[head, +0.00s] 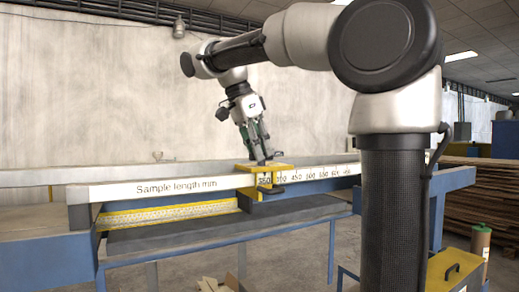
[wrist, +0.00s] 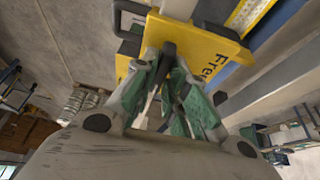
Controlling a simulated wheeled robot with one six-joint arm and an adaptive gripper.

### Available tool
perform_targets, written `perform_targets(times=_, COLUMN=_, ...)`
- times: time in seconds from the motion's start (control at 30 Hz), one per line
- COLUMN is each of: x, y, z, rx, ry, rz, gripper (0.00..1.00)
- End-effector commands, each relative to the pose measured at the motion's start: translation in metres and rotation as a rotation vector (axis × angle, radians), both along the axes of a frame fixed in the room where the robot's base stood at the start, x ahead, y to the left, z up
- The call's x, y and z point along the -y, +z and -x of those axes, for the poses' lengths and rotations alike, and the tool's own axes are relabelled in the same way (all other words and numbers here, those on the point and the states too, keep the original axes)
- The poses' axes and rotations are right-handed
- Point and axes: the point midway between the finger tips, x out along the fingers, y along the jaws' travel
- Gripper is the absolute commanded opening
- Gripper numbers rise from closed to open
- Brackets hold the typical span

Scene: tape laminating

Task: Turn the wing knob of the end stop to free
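The yellow end stop (head: 264,180) sits on the long rail of the bench in the head view. In the wrist view its yellow plate (wrist: 205,55) fills the upper middle, with the word "Free" printed at the right. The black wing knob (wrist: 168,50) stands up from this plate. My gripper (head: 263,158) reaches down to the top of the end stop. In the wrist view my gripper (wrist: 166,62) has its green and grey fingers drawn in at both sides of the knob and appears shut on it. The fingers hide part of the knob, and its exact angle is unclear.
The white rail (head: 180,188) carries "Sample length mm" and a number scale. A black handle (head: 271,190) juts from the front of the end stop. A yellow ruled strip (head: 170,213) lies below the rail. Stacked boards (head: 487,190) lie at the right.

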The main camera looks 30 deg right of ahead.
Motion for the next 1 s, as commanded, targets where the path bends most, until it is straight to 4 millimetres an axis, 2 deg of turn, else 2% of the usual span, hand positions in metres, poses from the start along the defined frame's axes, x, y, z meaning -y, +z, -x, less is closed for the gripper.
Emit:
perform_targets(times=0.37, x=-0.0002, y=0.0004, z=0.0002, rx=0.001, ry=0.014, rz=0.0, gripper=0.0)
perform_targets(times=0.57, x=-0.0002, y=0.0005, z=0.001, rx=0.001, ry=0.088, rz=-0.001, gripper=0.0)
perform_targets(times=1.0, x=0.0005, y=0.0006, z=0.003, rx=0.002, ry=0.46, rz=0.0, gripper=0.0)
